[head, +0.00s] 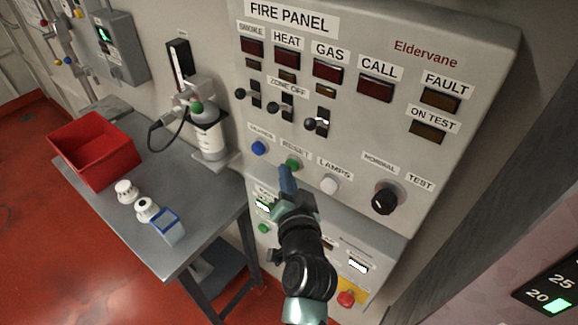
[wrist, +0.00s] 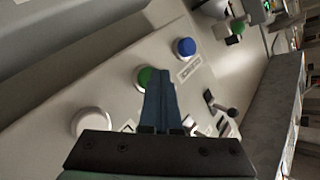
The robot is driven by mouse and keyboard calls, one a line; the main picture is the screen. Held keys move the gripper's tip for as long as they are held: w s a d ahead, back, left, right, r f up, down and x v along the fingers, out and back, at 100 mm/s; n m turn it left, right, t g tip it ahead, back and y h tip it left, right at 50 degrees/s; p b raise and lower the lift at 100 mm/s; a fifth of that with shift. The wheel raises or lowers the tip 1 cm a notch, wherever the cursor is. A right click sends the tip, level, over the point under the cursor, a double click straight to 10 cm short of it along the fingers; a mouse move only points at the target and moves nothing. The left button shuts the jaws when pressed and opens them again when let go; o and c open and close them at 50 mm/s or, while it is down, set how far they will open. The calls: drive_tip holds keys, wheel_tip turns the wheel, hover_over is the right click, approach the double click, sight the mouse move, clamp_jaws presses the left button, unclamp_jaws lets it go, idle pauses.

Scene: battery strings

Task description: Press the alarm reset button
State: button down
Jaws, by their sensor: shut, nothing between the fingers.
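The fire panel (head: 365,120) fills the middle of the head view. Its green button, labelled RESET, (head: 292,164) sits in the lower row between a blue button (head: 259,148) and a white button labelled LAMPS (head: 329,185). My gripper (head: 286,172) is shut and empty, its blue fingertips just below the green button. In the wrist view the fingertips (wrist: 159,75) overlap the right side of the green button (wrist: 144,77). I cannot tell whether they touch it. The blue button (wrist: 185,47) and white button (wrist: 92,122) also show there.
Three zone toggle switches (head: 317,122) stick out above the buttons. A black selector knob (head: 385,198) is to the right. A lower panel has a red button (head: 346,298) on yellow. At left, a grey table (head: 185,235) carries a red bin (head: 97,150) and small items.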

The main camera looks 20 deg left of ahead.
drive_tip(key=shift+s+a+p, duration=0.25)
drive_tip(key=shift+s+p, duration=0.05)
drive_tip(key=shift+s, duration=0.55)
drive_tip(key=s, duration=0.1)
drive_tip(key=s+a+p, duration=0.1)
drive_tip(key=s, duration=0.2)
drive_tip(key=shift+s+a+p, duration=0.35)
idle(0.5)
